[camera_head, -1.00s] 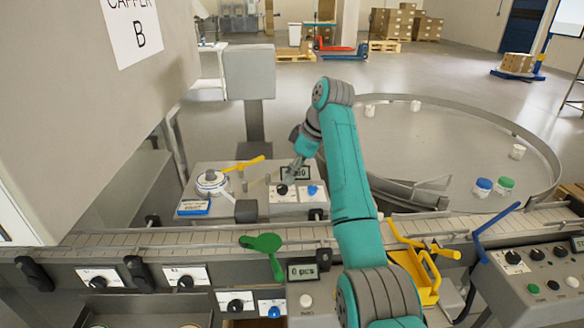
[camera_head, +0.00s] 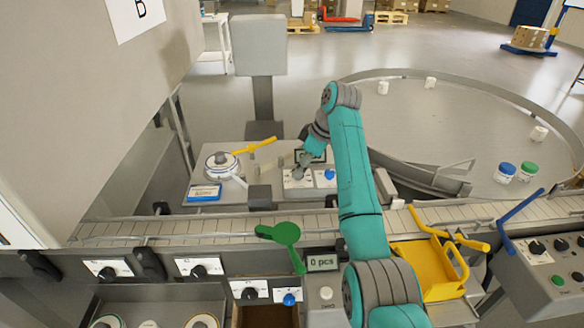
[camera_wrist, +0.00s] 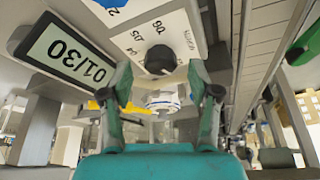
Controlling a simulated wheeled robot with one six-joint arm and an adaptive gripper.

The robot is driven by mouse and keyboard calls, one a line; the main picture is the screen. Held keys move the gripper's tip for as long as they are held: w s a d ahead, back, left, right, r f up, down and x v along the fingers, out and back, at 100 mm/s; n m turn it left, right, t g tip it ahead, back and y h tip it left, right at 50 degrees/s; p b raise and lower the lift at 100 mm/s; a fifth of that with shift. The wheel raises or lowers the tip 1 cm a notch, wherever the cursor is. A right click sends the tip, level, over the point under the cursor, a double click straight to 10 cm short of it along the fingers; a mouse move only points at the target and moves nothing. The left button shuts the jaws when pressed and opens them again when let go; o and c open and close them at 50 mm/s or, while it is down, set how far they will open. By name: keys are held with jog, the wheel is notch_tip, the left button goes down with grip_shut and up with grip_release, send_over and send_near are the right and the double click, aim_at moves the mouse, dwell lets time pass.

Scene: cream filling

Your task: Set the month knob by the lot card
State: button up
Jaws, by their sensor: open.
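The black month knob (camera_wrist: 160,60) sits on a white dial plate (camera_wrist: 150,30) with "05" and "06" marks legible in the wrist view. My gripper (camera_wrist: 160,77) is open, with its two fingers apart on either side of the knob; I cannot tell whether they touch it. In the head view my gripper (camera_head: 299,170) is down at the dial plate and hides the knob. A display (camera_wrist: 68,52) beside the plate reads 01/30. A small blue-and-white card (camera_head: 204,192) lies at the table's left front; its print is too small to read.
A blue knob (camera_head: 330,174) stands just right of the month dial. A white round unit (camera_head: 221,161) and a yellow lever (camera_head: 255,145) are to the left. A grey block (camera_head: 260,196) stands in front, before the conveyor (camera_head: 200,226). A green paddle (camera_head: 287,233) rises over the conveyor.

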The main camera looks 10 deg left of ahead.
jog(key=shift+x, duration=0.75)
jog(key=c, duration=1.2)
jog(key=shift+o, duration=0.3)
jog(key=shift+s+m, duration=0.1)
jog(key=shift+m, duration=0.2)
